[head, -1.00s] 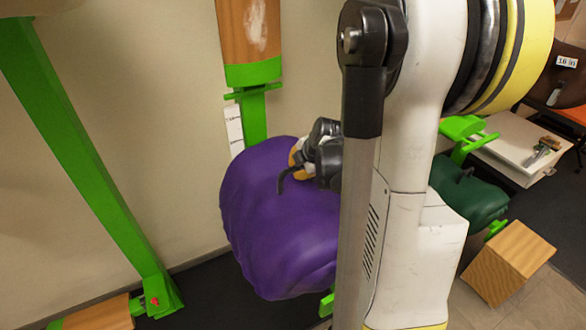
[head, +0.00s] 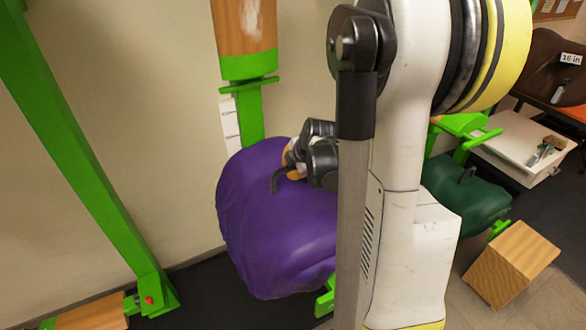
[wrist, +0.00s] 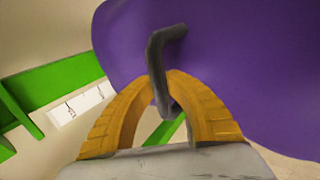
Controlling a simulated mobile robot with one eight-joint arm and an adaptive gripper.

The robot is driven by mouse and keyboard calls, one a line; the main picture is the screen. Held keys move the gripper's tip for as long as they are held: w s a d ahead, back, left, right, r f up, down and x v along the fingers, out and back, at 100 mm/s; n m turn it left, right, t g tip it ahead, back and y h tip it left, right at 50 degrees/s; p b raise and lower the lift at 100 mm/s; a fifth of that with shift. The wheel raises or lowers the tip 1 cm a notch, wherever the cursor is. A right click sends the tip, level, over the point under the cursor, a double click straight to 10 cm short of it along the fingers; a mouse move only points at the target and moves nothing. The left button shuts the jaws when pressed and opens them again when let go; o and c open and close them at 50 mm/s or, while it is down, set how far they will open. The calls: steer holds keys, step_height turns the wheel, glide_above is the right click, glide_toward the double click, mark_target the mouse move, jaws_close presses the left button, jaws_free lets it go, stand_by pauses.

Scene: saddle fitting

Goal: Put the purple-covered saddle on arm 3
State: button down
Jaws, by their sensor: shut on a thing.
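The purple-covered saddle (head: 275,225) is left of my arm in the head view, in front of the wall and below an upright green bracket. My gripper (head: 292,165) is at its upper edge. In the wrist view, the yellow fingers (wrist: 165,88) are shut on the dark bent handle (wrist: 156,60) of the saddle (wrist: 240,60). My arm hides the saddle's right side. I cannot tell whether anything supports the saddle from below. No number for arm 3 is readable.
A green bracket with a wooden block (head: 245,30) is on the wall above the saddle. A slanted green beam (head: 75,150) stands at left. Right of my arm are a green-covered saddle (head: 465,190), a wooden block (head: 510,262), a white box (head: 515,150) and a brown saddle (head: 545,60).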

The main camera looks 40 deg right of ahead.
steer(key=c, duration=1.4)
jaws_free()
steer(key=shift+o, duration=0.2)
steer(key=v, duration=1.2)
steer(key=shift+w+a, duration=0.1)
steer(key=s+a+f+m+b, duration=0.2)
steer(key=a+m, duration=0.3)
steer(key=a, duration=0.3)
steer(key=s+a+f+m+y+b, duration=0.1)
steer(key=s+a+f+m+b, duration=0.1)
steer(key=a, duration=0.7)
steer(key=s+a+f+m+b, duration=0.2)
steer(key=s+a+m+b, duration=0.2)
steer(key=a+m, duration=0.4)
steer(key=shift+s+a+f+y+b, duration=0.3)
steer(key=shift+s+a+f+y, duration=0.05)
steer(key=shift+s+y, duration=0.1)
